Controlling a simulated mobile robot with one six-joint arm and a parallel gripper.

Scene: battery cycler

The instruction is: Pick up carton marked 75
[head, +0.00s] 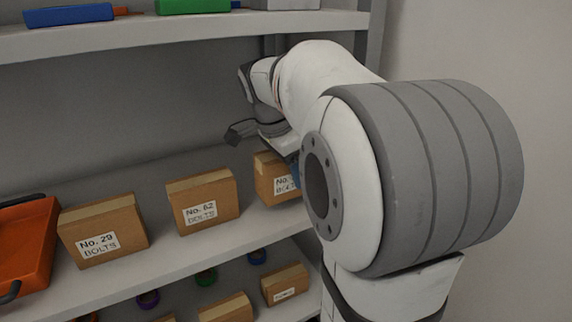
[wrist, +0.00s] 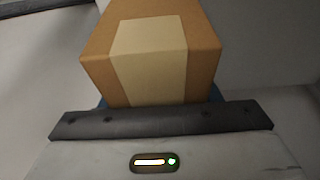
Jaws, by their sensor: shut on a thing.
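A brown carton (head: 268,179) with a "No." and "BOLTS" label stands at the right end of the middle shelf. My arm hides its right part, so its number cannot be read. In the wrist view the carton (wrist: 205,45) fills the upper middle, with a pale tape strip along it. My gripper (head: 296,168) is at this carton, largely hidden behind my arm in the head view. In the wrist view my gripper (wrist: 160,104) is shut on the carton, with blue finger edges showing at its sides.
Cartons marked No. 62 (head: 203,201) and No. 29 (head: 103,231) stand to the left on the same shelf. An orange tray (head: 28,243) is at the far left. The upper shelf (head: 150,35) is above. Smaller cartons and coloured rings are on the lower shelf.

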